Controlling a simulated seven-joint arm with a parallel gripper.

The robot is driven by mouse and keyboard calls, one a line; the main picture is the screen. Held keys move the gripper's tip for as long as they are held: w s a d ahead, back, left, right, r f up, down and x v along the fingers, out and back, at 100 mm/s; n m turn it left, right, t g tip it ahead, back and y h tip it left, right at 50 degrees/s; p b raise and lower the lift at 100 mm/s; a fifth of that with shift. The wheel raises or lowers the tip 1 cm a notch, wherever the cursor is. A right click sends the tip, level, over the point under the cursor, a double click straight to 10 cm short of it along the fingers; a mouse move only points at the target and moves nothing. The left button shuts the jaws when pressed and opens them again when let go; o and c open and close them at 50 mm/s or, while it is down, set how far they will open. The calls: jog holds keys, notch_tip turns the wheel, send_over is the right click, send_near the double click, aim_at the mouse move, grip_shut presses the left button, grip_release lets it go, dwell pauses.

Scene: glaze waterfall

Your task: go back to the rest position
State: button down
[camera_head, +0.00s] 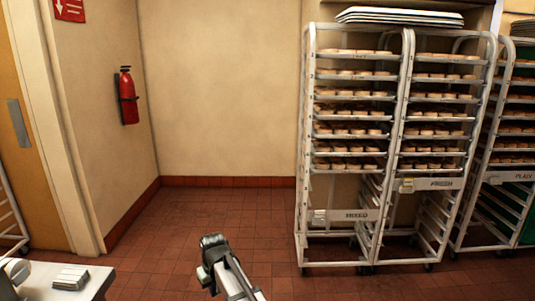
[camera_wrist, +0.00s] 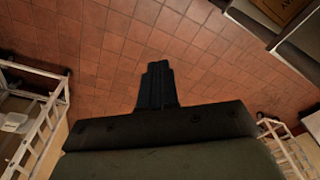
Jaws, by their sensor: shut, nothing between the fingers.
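My gripper (camera_wrist: 157,68) shows in the wrist view with its dark fingers together and nothing between them. It points out over the red tile floor (camera_wrist: 110,50), clear of any object. In the head view, part of my arm rises at the bottom middle, in front of the floor (camera_head: 180,225).
White racks with trays of round baked goods, labelled MIXED (camera_head: 356,216), FRESH (camera_head: 434,184) and PLAIN (camera_head: 523,175), stand at the right. A fire extinguisher (camera_head: 127,97) hangs on the left wall. A pale table (camera_head: 97,278) is at lower left. The middle floor is clear.

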jog(key=s+d+f+m, duration=0.2)
jog(key=s+d+f, duration=0.3)
jog(key=d, duration=0.7)
jog(key=s+d+f+m+g+h, duration=0.1)
jog(key=s+d+f+m, duration=0.4)
jog(key=d, duration=0.7)
jog(key=s+d+f, duration=0.3)
jog(key=d+f, duration=0.4)
jog(key=d, duration=0.5)
jog(key=s+f+g, duration=0.3)
jog(key=s+f, duration=0.7)
jog(key=s, duration=0.4)
jog(key=s+f+g, duration=0.3)
jog(key=s+f, duration=0.7)
jog(key=s, duration=0.5)
jog(key=shift+s+a+f+g, duration=0.2)
jog(key=shift+s+a+g, duration=0.1)
jog(key=shift+a+g, duration=0.1)
